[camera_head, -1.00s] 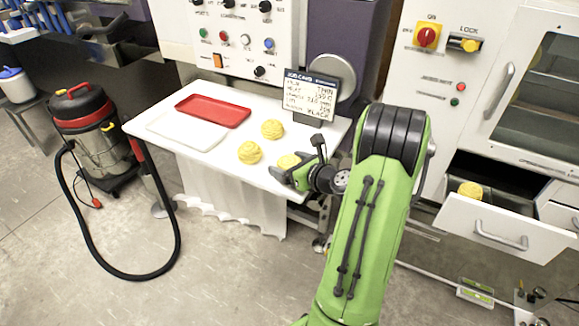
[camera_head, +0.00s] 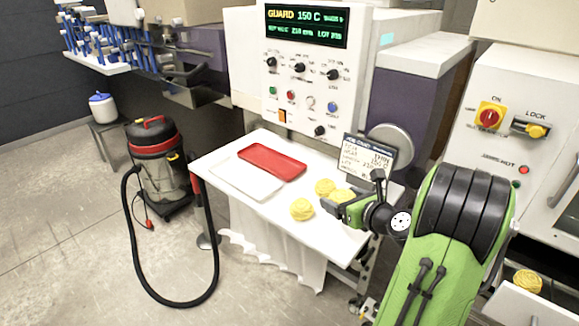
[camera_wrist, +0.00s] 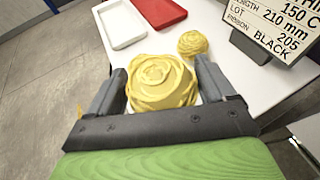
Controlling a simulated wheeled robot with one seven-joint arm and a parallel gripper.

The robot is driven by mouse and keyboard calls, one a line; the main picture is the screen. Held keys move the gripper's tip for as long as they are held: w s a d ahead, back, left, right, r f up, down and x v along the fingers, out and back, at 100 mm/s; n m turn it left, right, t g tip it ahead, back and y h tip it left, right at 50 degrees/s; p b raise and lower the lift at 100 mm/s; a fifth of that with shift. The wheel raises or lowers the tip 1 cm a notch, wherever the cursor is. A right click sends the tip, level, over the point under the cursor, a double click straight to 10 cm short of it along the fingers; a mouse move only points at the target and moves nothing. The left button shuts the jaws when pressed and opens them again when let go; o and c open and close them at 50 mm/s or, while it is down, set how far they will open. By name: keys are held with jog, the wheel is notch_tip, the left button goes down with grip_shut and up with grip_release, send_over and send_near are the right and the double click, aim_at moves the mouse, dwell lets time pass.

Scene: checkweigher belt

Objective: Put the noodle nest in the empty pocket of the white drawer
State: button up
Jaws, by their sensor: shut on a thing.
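My gripper (camera_head: 338,207) is shut on a yellow noodle nest (camera_wrist: 160,82), which sits between the two fingers in the wrist view. In the head view the held nest (camera_head: 343,195) appears a little above the white table, near its right part. Two other nests lie on the table, one in front (camera_head: 302,209) and one behind (camera_head: 325,186). The white drawer (camera_head: 515,308) is open at the lower right, cut off by the picture edge. A nest (camera_head: 528,281) shows in it; its empty pocket is not visible.
A red tray (camera_head: 272,162) and a white tray (camera_head: 246,180) lie on the white table (camera_head: 222,160). A sign (camera_head: 365,157) stands close behind my gripper. A vacuum cleaner (camera_head: 160,165) with a hose is on the floor at left.

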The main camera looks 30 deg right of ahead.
jog(key=a+f+n+g+y+p, duration=0.1)
jog(key=a+f+n+y, duration=0.3)
jog(key=a, duration=0.4)
jog(key=a+f+n+g+y+p, duration=0.1)
jog(key=a+f+n+g+y, duration=0.2)
jog(key=a, duration=0.6)
jog(key=w+a+f+n+g+y+p, duration=0.1)
jog(key=a+f+n+y, duration=0.3)
jog(key=a, duration=0.5)
jog(key=shift+a+f+n+g+y, duration=0.3)
jog(key=shift+f+g+y, duration=0.2)
jog(key=shift+y, duration=0.1)
jog(key=shift+d, duration=0.1)
